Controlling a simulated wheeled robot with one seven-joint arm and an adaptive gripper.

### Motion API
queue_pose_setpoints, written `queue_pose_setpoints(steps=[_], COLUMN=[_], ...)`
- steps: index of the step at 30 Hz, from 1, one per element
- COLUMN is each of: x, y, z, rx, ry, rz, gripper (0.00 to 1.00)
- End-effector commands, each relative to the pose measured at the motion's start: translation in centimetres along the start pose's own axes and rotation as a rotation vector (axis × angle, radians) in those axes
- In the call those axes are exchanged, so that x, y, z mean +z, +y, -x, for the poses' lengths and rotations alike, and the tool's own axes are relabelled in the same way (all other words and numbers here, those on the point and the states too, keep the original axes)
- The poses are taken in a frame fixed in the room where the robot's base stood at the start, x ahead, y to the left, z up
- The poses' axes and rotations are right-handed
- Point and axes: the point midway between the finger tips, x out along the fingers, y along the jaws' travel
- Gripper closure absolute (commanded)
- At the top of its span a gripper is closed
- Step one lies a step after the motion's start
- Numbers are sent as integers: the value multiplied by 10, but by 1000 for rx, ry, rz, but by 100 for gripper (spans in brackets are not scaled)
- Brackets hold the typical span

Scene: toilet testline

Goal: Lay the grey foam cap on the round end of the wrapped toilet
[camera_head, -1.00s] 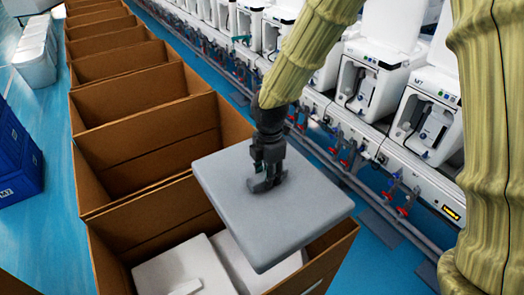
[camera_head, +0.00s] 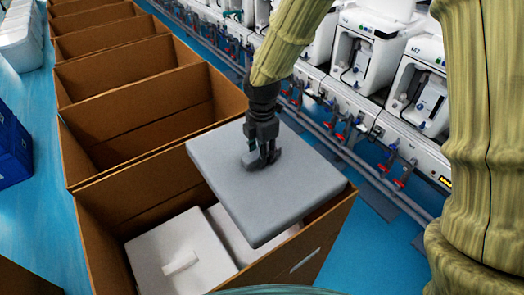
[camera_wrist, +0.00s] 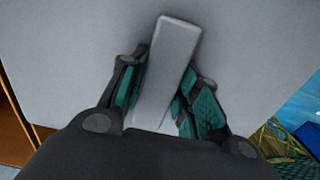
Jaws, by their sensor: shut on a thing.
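The grey foam cap (camera_head: 220,175) is a flat square slab, held tilted above the nearest open cardboard box in the head view. My gripper (camera_head: 262,160) is shut on the raised grip bar in the middle of its top. In the wrist view the bar (camera_wrist: 168,60) stands between my two fingers (camera_wrist: 160,100), with the grey slab (camera_wrist: 75,50) filling most of the picture. Below, in the box, a white block with a small raised bar (camera_head: 190,240) lies at left. Another white piece (camera_head: 235,240) beside it is partly hidden by the cap. I cannot tell which end is round.
The nearest cardboard box (camera_head: 100,240) has its walls around the white pieces. A row of open boxes (camera_head: 130,75) runs back at left. White toilets (camera_head: 370,70) stand on a testline at right, with pipes and valves. A blue crate (camera_head: 12,150) stands at far left.

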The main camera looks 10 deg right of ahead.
Motion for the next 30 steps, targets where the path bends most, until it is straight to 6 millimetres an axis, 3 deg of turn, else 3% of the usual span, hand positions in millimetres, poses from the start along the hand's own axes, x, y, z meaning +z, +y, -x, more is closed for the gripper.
queue_pose_setpoints(steps=[1, 30], x=[0, 0], y=[0, 0], z=[-9, -97], rx=[0, -1], ry=[0, 0], rz=[0, 0], gripper=[100, 100])
